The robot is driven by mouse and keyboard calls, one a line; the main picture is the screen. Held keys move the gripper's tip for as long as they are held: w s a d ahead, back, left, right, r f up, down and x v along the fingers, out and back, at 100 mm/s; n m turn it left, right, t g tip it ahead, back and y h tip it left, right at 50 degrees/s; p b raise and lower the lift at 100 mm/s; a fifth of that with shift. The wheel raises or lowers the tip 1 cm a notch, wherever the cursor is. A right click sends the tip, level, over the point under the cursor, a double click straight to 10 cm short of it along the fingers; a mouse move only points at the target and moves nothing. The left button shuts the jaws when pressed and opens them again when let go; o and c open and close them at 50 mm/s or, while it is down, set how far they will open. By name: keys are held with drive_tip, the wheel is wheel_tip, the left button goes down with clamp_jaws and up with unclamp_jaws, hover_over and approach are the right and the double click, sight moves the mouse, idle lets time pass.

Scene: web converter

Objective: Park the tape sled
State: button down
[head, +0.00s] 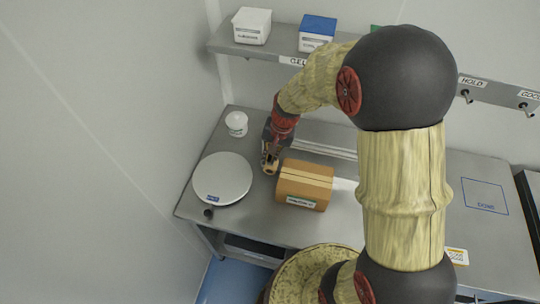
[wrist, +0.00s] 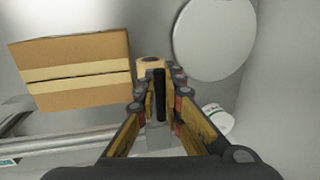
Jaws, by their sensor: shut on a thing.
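My gripper (head: 270,158) is low over the steel table, between the round white plate and the cardboard box. In the wrist view my gripper (wrist: 159,88) has its fingers closed on either side of a narrow dark part of the tape sled (wrist: 160,95). A tan tape roll (wrist: 152,64) shows just beyond the fingertips. Most of the sled is hidden by the fingers, and I cannot tell whether it touches the table. The taped cardboard box (head: 304,184) stands close to the right of the gripper; in the wrist view the box (wrist: 72,72) is at left.
The round white plate (head: 222,178) is left of the gripper, with a white tub (head: 236,124) behind it. A shelf (head: 280,46) holds a white bin (head: 252,25) and a blue-lidded bin (head: 317,32). A blue outlined square (head: 485,196) marks clear tabletop at right.

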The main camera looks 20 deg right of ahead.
drive_tip(key=shift+w+d+r, duration=0.1)
drive_tip(key=shift+w+r, duration=0.05)
drive_tip(key=shift+w, duration=0.05)
idle(0.4)
drive_tip(key=shift+d, duration=0.1)
drive_tip(key=shift+s+d, duration=0.25)
drive_tip(key=shift+d, duration=0.1)
drive_tip(key=s+d+b, duration=0.2)
drive_tip(key=s+d, duration=0.6)
drive_tip(key=d, duration=0.4)
drive_tip(key=s+d+b, duration=0.2)
drive_tip(key=s+d, duration=0.6)
drive_tip(key=d, duration=0.4)
drive_tip(key=shift+d+r, duration=0.15)
drive_tip(key=shift+d, duration=0.15)
drive_tip(key=shift+s, duration=0.1)
drive_tip(key=c, duration=2.1)
unclamp_jaws()
drive_tip(key=shift+s+d, duration=0.1)
drive_tip(key=shift+d, duration=0.05)
drive_tip(key=shift+o, duration=0.7)
drive_tip(key=shift+f, duration=0.2)
drive_tip(key=shift+s+a, duration=0.1)
drive_tip(key=shift+a, duration=0.1)
